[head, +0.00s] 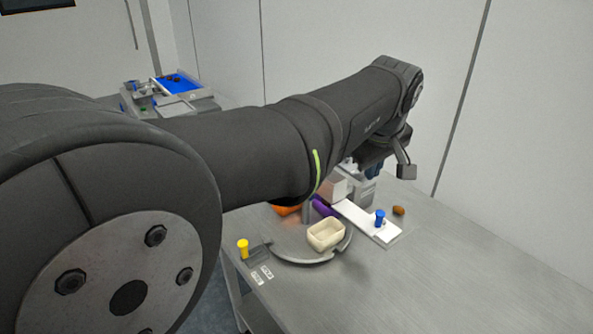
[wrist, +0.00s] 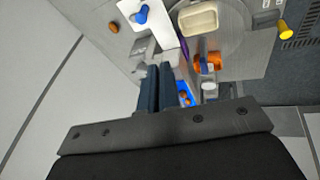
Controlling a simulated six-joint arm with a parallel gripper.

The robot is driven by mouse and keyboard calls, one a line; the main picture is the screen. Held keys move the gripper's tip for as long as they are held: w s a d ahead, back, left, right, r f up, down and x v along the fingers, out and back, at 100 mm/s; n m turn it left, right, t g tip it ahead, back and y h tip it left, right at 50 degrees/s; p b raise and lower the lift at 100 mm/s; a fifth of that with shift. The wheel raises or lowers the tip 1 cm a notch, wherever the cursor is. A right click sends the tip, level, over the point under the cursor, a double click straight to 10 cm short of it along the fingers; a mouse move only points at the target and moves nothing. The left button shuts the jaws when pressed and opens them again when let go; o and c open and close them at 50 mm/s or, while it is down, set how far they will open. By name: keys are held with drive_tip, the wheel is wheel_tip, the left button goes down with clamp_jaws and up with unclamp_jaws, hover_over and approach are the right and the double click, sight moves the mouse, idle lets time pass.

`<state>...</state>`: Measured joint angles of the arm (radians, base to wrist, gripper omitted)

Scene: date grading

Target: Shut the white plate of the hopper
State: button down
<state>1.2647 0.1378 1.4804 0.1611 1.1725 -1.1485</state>
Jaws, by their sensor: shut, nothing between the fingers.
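The white plate (head: 352,213) is a long flat strip, sticking out from beside a pale, blocky housing (head: 334,187) that seems to be the hopper. A blue knob (head: 380,217) stands near its outer end. In the wrist view the plate (wrist: 166,27) and blue knob (wrist: 141,14) lie beyond my fingertips, at the top. My gripper (wrist: 154,68) is shut and empty, its dark blue fingers side by side, apart from the knob. In the head view my fingers (head: 375,170) are partly hidden behind the hopper area and my wrist.
A cream tray (head: 326,234) sits on a round grey disc (head: 290,253). A yellow knob (head: 243,249) stands at the table's left edge. A brown date (head: 399,210) lies right of the blue knob. Purple (head: 323,206) and orange parts are near the hopper. The right tabletop is clear.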

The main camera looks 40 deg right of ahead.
drive_tip(key=s+d+f+m+t, duration=0.4)
drive_tip(key=s+d+f+m, duration=0.4)
drive_tip(key=s+m, duration=0.4)
drive_tip(key=w+f, duration=0.9)
drive_tip(key=shift+w+d, duration=0.15)
drive_tip(key=shift+w, duration=0.15)
drive_tip(key=shift+w, duration=0.1)
hover_over(361, 214)
drive_tip(key=shift+y, duration=0.3)
drive_tip(key=shift+w, duration=0.1)
drive_tip(key=shift+d, duration=0.1)
